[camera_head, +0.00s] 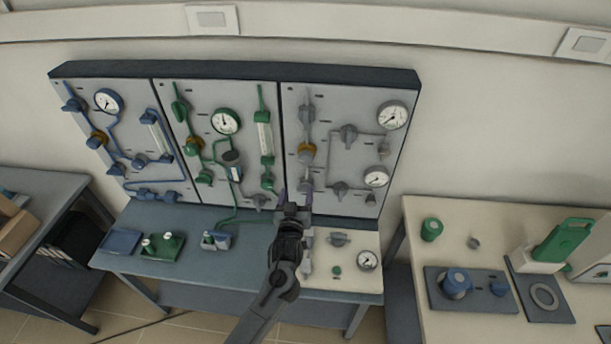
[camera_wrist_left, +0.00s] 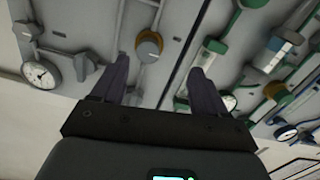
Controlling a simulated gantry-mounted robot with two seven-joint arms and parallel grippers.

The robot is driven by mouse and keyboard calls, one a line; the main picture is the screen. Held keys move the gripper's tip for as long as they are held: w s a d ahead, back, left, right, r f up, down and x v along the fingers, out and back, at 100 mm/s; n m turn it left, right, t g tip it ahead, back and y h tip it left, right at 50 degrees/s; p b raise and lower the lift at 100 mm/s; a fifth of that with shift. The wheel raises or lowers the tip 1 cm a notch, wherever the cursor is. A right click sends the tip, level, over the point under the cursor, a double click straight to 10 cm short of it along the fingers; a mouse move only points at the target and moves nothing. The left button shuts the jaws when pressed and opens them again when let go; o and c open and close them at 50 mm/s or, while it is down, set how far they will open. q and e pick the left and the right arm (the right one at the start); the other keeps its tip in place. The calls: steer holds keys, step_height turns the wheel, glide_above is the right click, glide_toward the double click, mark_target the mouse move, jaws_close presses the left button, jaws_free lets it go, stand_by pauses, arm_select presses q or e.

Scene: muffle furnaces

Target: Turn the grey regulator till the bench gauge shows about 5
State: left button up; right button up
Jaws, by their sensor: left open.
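The grey regulator (camera_head: 307,150), a grey knob with an orange-brown collar, is on the right wall panel. It also shows in the left wrist view (camera_wrist_left: 150,45), ahead of and between the finger lines. My left gripper (camera_head: 296,196) is open and empty, its fingers pointing at the panel below the regulator in the head view. In the left wrist view the fingers (camera_wrist_left: 160,82) are spread, with nothing between them. The bench gauge (camera_head: 367,260) is a round white dial on the pale bench plate; its reading is too small to tell. My right gripper is not in view.
The right panel carries an upper gauge (camera_head: 392,115), a lower gauge (camera_head: 376,176) and grey valves (camera_head: 348,133) near the regulator. Green piping (camera_head: 265,140) is close on the left. A grey bench valve (camera_head: 338,239) stands right of my arm.

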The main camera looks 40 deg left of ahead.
mark_target(305, 161)
arm_select(q)
steer(key=w+a+r, duration=0.1)
steer(key=w, duration=0.2)
steer(key=w+a, duration=0.2)
steer(key=w, duration=0.1)
steer(key=w+a+r, duration=0.1)
steer(key=w, duration=0.2)
steer(key=shift+w+a+r, duration=0.3)
steer(key=shift+w, duration=0.1)
steer(key=shift+x, duration=0.85)
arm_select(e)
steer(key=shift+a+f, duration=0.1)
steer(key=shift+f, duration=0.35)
arm_select(q)
steer(key=c, duration=1.1)
